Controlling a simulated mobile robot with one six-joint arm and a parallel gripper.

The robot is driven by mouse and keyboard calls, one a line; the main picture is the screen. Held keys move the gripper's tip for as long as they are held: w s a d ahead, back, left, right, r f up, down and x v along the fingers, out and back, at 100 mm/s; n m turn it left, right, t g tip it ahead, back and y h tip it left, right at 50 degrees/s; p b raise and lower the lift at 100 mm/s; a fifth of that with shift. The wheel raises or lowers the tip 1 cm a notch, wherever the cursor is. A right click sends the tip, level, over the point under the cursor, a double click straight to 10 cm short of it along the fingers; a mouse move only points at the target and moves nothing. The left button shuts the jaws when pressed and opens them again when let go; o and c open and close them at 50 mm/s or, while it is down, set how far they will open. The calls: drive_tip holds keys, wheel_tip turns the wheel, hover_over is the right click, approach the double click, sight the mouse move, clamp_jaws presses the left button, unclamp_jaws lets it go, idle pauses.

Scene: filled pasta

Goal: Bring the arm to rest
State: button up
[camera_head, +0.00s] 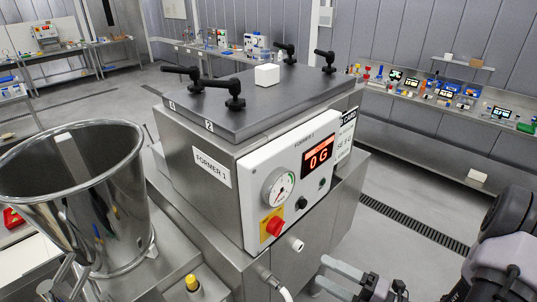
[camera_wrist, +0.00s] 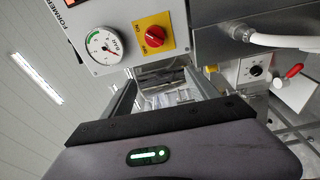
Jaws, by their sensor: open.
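My gripper (camera_head: 320,272) is at the lower right of the head view, beside the lower front of the former machine (camera_head: 190,125). Its two grey fingers point left and stand apart, with nothing seen between them. My dark arm joint shows at the right edge. In the wrist view my gripper (camera_wrist: 160,82) spreads its fingers to either side of the middle, above its dark body with a green light.
A white block (camera_head: 267,75) sits on the machine's dark lid (camera_head: 240,105), among several black clamp handles. A steel hopper (camera_head: 75,190) stands at the left. A white hose (camera_head: 285,293) runs near the machine's base. Benches line the walls. The floor at right (camera_head: 400,190) is clear, with a drain grate.

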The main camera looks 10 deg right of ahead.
drive_tip(key=s+a+f+m+g+h+b, duration=0.3)
drive_tip(key=s+a+f+m+h+b, duration=0.1)
drive_tip(key=m+b, duration=0.8)
drive_tip(key=s+a+f+m+g+h+b, duration=0.4)
drive_tip(key=m+b, duration=0.8)
drive_tip(key=m, duration=0.6)
drive_tip(key=s+a+h, duration=0.2)
drive_tip(key=a, duration=0.2)
drive_tip(key=shift+s+f+m+h, duration=0.25)
drive_tip(key=shift+m+h, duration=0.15)
